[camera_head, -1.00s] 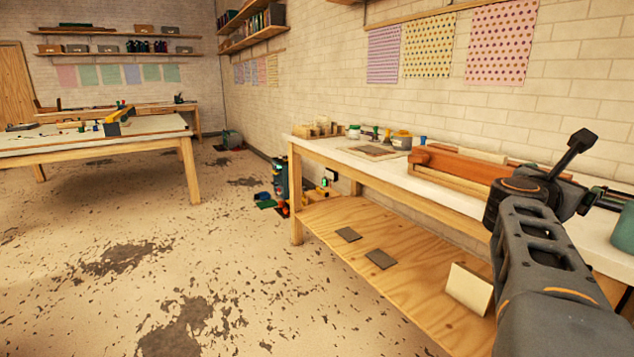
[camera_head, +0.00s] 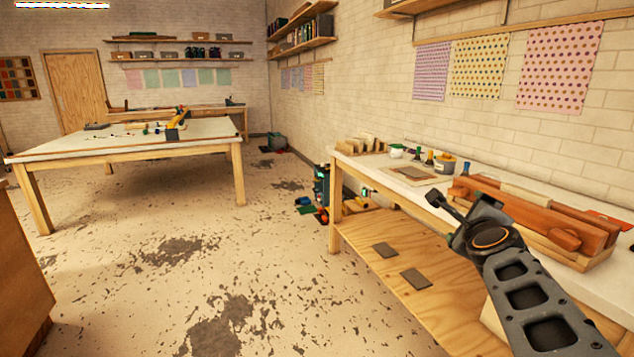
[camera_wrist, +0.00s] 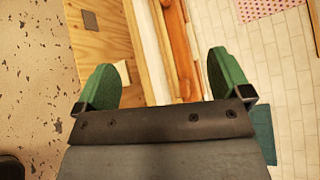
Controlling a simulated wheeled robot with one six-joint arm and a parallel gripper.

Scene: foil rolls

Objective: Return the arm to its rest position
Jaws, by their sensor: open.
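My arm reaches in from the lower right of the head view, its dark links bent beside the near edge of the workbench (camera_head: 407,194). No object is held.
The reddish-brown wooden block (camera_head: 540,217) lies on the bench just behind my arm. Small jars (camera_head: 445,163) stand farther along. Grey plates lie on the lower shelf (camera_head: 375,263). A large table (camera_head: 90,146) stands at left. The floor between is clear.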

